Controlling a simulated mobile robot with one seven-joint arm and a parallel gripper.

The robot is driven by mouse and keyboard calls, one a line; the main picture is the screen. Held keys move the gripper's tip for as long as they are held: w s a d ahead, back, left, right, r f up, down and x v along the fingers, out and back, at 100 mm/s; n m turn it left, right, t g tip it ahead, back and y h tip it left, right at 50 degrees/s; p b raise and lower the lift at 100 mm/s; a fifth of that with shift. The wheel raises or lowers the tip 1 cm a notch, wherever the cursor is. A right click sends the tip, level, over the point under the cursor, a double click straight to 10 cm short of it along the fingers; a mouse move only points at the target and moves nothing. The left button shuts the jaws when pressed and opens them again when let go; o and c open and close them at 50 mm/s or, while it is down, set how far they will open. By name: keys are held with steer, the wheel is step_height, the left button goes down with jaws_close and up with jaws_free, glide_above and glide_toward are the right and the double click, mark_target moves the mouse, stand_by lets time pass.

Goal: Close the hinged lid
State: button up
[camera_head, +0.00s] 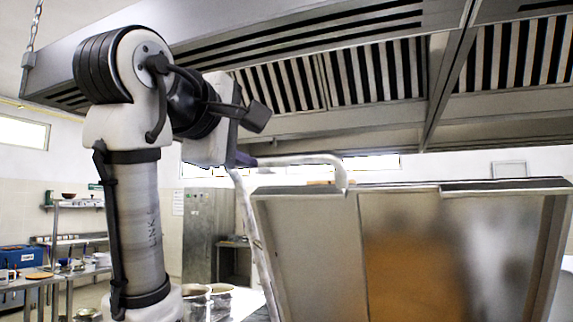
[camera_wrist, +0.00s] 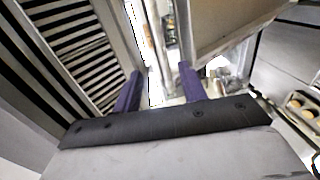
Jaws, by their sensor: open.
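The hinged lid (camera_head: 308,245) is a large, flat metal panel standing raised and tilted at the right of the head view. A pale tubular handle (camera_head: 300,160) runs along its top left and bends down its left side. My gripper (camera_head: 245,160) is at the upper left bend of this handle, with its dark purple fingers partly hidden. In the wrist view, my gripper (camera_wrist: 160,78) has its two purple fingers spread apart. A metal bar lies near the fingertips there, but I cannot tell whether it is between them or touching.
A slatted extractor hood (camera_head: 330,80) hangs close above my arm and the lid. A metal cabinet (camera_head: 205,235) stands behind. Pots (camera_head: 220,290) sit low in front of it, and a side table (camera_head: 40,280) is at the left.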

mark_target(277, 160)
steer(key=p+x, duration=0.5)
steer(key=x, duration=0.8)
steer(key=shift+a, duration=0.1)
steer(key=shift+c, duration=0.3)
jaws_close()
